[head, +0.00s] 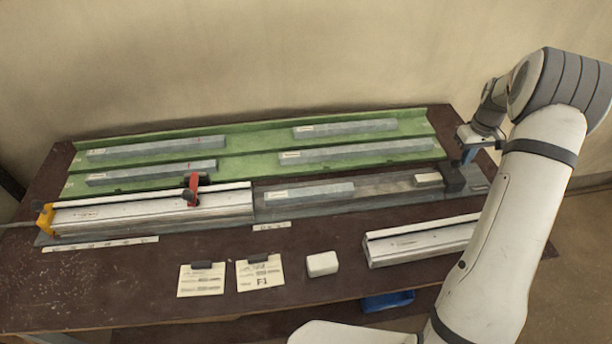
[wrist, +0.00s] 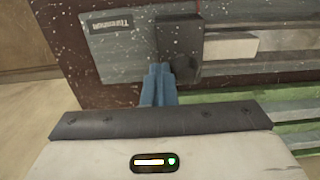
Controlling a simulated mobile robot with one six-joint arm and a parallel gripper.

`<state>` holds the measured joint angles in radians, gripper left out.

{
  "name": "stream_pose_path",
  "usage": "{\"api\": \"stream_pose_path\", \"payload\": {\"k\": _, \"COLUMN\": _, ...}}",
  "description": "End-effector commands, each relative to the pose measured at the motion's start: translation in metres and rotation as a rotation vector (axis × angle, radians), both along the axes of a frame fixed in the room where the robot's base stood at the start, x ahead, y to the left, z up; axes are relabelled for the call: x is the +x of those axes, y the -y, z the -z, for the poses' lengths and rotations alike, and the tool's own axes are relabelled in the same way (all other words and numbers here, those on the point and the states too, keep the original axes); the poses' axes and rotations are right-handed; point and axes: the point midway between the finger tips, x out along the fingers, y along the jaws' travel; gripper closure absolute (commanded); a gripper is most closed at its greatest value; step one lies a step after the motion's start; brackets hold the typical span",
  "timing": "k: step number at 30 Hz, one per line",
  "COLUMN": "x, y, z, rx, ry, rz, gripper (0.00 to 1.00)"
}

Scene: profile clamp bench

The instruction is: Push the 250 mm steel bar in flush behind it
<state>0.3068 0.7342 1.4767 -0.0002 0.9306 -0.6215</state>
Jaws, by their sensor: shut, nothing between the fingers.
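A grey steel bar (head: 310,193) with a pale label lies in the long bed, to the right of a silver profile (head: 150,208). A narrow gap seems to show between their ends. The label is too small to read, so I cannot confirm 250 mm. My gripper (head: 468,155) is at the bed's right end, above and just behind a dark end block (head: 453,177). In the wrist view, my blue fingers (wrist: 158,85) are together and empty beside that dark block (wrist: 178,38) and its round knob (wrist: 185,68). I cannot tell whether they touch it.
A short pale block (head: 427,179) lies left of the end block. A red lever (head: 191,188) stands over the profile, with a yellow end piece (head: 45,219) at left. A green rack (head: 260,163) behind holds several bars. A second profile (head: 420,242), white block (head: 322,264) and cards lie in front.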

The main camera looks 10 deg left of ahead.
Motion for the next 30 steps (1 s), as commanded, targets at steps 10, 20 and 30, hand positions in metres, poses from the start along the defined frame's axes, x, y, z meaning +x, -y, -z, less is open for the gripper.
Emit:
{"api": "stream_pose_path", "payload": {"k": 10, "x": -0.008, "y": -0.027, "z": 0.001, "rx": 0.001, "ry": 0.0, "rz": -0.002, "gripper": 1.0}}
{"api": "stream_pose_path", "payload": {"k": 20, "x": -0.016, "y": -0.05, "z": 0.001, "rx": 0.001, "ry": -0.001, "rz": -0.002, "gripper": 1.0}}
{"api": "stream_pose_path", "payload": {"k": 30, "x": -0.024, "y": -0.074, "z": 0.0, "rx": 0.001, "ry": 0.0, "rz": -0.003, "gripper": 1.0}}
